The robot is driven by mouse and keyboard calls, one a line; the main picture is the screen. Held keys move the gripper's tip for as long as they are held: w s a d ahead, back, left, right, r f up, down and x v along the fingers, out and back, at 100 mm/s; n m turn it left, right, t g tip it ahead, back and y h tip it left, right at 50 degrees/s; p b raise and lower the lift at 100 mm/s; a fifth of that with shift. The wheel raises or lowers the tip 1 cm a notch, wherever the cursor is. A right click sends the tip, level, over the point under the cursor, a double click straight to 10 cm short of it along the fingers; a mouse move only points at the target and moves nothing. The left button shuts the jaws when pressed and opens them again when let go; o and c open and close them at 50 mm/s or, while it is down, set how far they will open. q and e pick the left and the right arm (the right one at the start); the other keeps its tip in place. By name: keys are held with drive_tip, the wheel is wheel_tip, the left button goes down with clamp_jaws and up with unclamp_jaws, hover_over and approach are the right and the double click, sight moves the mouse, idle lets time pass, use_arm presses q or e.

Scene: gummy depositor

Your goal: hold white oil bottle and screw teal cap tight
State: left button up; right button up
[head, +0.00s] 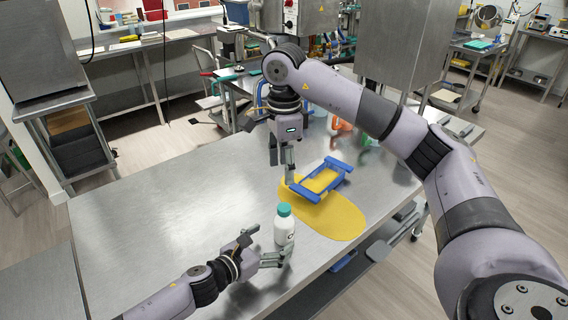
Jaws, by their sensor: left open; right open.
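The white oil bottle (284,232) stands upright on the steel table, at the near-left edge of a yellow mat. Its teal cap (284,210) sits on top; I cannot tell how tight it is. My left gripper (284,252) is low at the table, open, with its fingers beside the bottle's lower part; contact is unclear. My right gripper (281,160) points down above the table, behind the bottle and left of a blue frame. It is open and apart from the cap.
The blue frame (337,168) lies on the yellow mat (335,222) right of my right gripper. Orange and green bottles (340,124) stand at the table's back right. The steel table (150,215) is clear on the left. Its front edge runs close to the bottle.

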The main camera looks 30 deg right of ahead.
use_arm(q)
drive_tip(key=v, duration=0.7)
drive_tip(key=shift+s, duration=0.15)
idle(0.4)
